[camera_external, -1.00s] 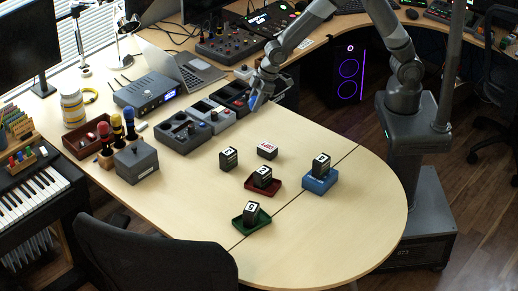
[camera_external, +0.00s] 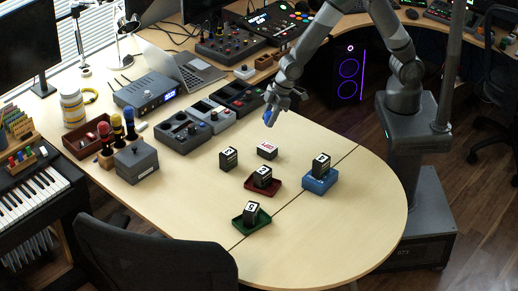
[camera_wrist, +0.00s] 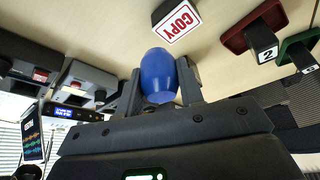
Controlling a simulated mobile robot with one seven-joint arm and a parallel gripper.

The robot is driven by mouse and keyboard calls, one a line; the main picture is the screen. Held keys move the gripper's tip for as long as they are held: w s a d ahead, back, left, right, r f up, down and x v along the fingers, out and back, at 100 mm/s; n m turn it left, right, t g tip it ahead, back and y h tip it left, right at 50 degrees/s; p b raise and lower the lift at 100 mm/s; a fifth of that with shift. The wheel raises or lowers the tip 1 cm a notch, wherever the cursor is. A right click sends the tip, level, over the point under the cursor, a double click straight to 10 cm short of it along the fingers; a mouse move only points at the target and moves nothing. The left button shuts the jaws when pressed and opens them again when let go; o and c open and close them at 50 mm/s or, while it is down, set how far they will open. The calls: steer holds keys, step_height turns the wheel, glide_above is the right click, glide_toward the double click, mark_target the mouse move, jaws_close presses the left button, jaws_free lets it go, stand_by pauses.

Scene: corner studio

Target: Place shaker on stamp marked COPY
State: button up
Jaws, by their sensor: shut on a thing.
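The shaker is a smooth blue egg (camera_wrist: 158,76) held between the two fingers of my gripper (camera_wrist: 160,90) in the wrist view. In the external view my gripper (camera_external: 271,112) is in the air over the table, and the shaker (camera_external: 268,118) is a small blue spot at its tip. The stamp marked COPY (camera_wrist: 176,21) shows a white top with red letters and frame, just beyond the shaker in the wrist view. In the external view the stamp (camera_external: 267,150) stands on the table below my gripper. The shaker and stamp are apart.
A black block (camera_external: 228,159) stands left of the stamp. Red (camera_external: 277,184), blue (camera_external: 319,184) and green (camera_external: 239,224) trays hold black numbered blocks in front. Grey device boxes (camera_external: 182,132) line the back left. The table's right side is bare.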

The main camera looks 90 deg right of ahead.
mark_target(263, 147)
steer(key=a+f, duration=0.1)
steer(key=a, duration=0.1)
steer(key=w+a+f, duration=0.1)
steer(key=shift+a+f, duration=0.15)
steer(key=shift+a, duration=0.2)
steer(key=shift+f, duration=2.05)
steer(key=shift+f, duration=0.15)
steer(key=o, duration=1)
steer(key=v, duration=1.2)
steer(key=shift+r, duration=0.25)
